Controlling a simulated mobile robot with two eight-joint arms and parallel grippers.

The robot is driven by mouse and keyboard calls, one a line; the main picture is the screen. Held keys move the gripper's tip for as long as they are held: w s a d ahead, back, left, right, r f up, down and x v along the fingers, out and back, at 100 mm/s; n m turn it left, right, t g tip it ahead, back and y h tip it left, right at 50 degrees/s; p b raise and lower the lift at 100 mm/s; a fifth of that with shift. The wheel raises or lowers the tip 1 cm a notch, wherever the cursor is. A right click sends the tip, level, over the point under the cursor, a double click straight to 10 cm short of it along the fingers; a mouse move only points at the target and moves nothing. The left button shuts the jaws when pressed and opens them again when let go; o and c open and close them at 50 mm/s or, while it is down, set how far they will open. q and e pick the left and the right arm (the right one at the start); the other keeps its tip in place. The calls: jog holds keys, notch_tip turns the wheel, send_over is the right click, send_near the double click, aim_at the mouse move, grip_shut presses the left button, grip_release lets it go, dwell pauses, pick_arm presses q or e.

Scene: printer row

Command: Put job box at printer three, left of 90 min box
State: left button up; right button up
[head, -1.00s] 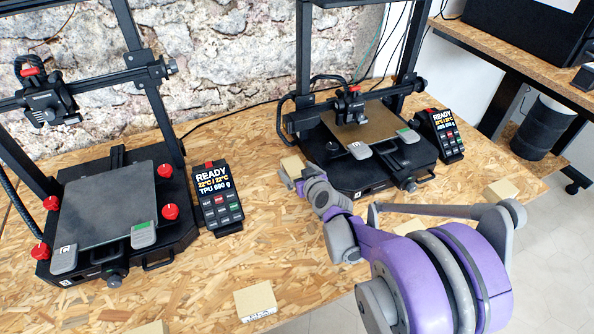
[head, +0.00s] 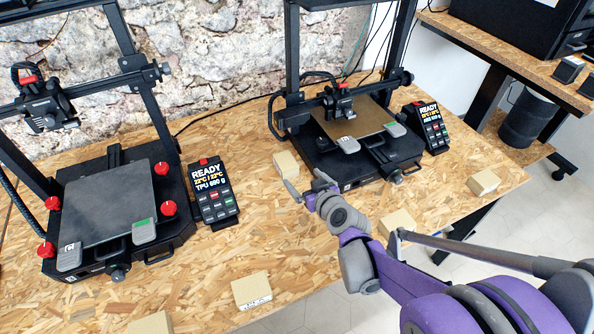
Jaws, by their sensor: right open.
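A small tan box (head: 286,165) stands on the bench at the left front corner of the right-hand printer (head: 350,160). My right gripper (head: 307,187) is open and empty just in front of this box, with a small gap seeming to lie between them. Other tan boxes stand along the front of the bench: one with a white label (head: 252,289), one at the bottom edge (head: 150,323), one partly behind my right arm (head: 397,222), and one at the right (head: 484,182). I cannot read which is the job box or the 90 min box. My left gripper is out of view.
The left-hand printer (head: 110,205) has red knobs and a READY panel (head: 214,190) beside it. Another panel (head: 427,127) stands right of the right-hand printer. The stone wall (head: 230,60) closes off the back.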

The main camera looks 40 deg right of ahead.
aim_at(285, 158)
jog(key=p+x, duration=0.2)
jog(key=x, duration=0.1)
jog(key=shift+w+d+r, duration=0.1)
jog(key=shift+w+r, duration=0.15)
jog(key=shift+w, duration=0.05)
jog(key=shift+w+f, duration=0.2)
jog(key=shift+w, duration=0.1)
jog(key=x, duration=0.4)
jog(key=shift+w+d+f, duration=0.15)
jog(key=shift+w+f, duration=0.1)
jog(key=shift+w, duration=0.05)
jog(key=b+x, duration=0.1)
jog(key=x, duration=0.4)
jog(key=shift+w+f, duration=0.1)
jog(key=shift+w, duration=0.3)
grip_shut()
